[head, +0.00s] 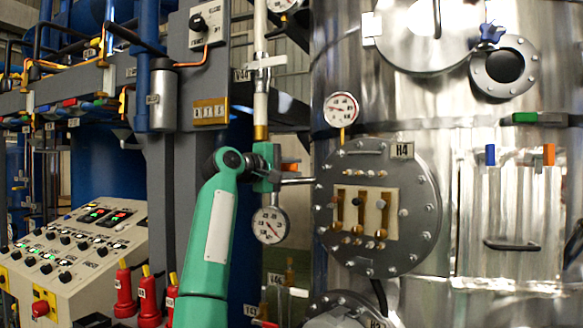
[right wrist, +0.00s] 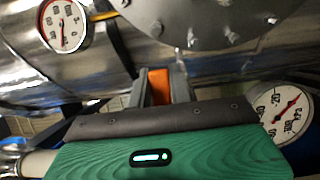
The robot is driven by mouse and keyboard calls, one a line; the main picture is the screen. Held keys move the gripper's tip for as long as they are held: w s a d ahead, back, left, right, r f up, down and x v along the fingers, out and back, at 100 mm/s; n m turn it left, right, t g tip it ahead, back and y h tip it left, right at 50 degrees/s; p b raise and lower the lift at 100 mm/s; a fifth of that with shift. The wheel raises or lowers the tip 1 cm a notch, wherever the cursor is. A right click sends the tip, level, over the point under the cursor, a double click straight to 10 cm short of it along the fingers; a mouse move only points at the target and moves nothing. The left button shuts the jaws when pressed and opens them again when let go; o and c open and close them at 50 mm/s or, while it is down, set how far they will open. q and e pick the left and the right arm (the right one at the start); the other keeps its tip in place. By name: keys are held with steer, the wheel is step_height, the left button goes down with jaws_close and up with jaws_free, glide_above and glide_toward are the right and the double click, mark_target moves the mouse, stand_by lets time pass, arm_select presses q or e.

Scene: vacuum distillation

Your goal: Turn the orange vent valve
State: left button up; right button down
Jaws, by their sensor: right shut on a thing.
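The orange vent valve (head: 290,167) shows as a small orange handle just right of my right gripper in the head view. In the right wrist view, the orange handle (right wrist: 158,84) sits between the two grey fingers of my right gripper (right wrist: 157,92), which is shut on it. In the head view the green right arm rises from the bottom, and the right gripper (head: 281,170) is beside the vertical pipe above a round gauge. The valve's body is mostly hidden by the gripper. My left gripper is not in view.
A dial gauge (head: 269,226) hangs just below the right gripper. A second gauge (head: 341,109) and the round bolted H4 flange (head: 424,225) on the steel vessel are close to the right. A control panel (head: 75,262) and red fittings (head: 124,290) stand at left.

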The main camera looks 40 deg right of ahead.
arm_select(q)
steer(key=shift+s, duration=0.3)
arm_select(e)
steer(key=shift+f, duration=0.2)
steer(key=c, duration=1.3)
jaws_free()
steer(key=shift+r, duration=0.1)
steer(key=shift+a, duration=0.25)
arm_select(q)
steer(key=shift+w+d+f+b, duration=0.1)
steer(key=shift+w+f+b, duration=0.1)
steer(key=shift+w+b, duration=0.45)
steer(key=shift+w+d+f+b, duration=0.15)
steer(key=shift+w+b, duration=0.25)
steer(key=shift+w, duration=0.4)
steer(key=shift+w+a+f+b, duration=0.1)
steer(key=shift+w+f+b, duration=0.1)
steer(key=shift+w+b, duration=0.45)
arm_select(e)
steer(key=shift+a, duration=6.65)
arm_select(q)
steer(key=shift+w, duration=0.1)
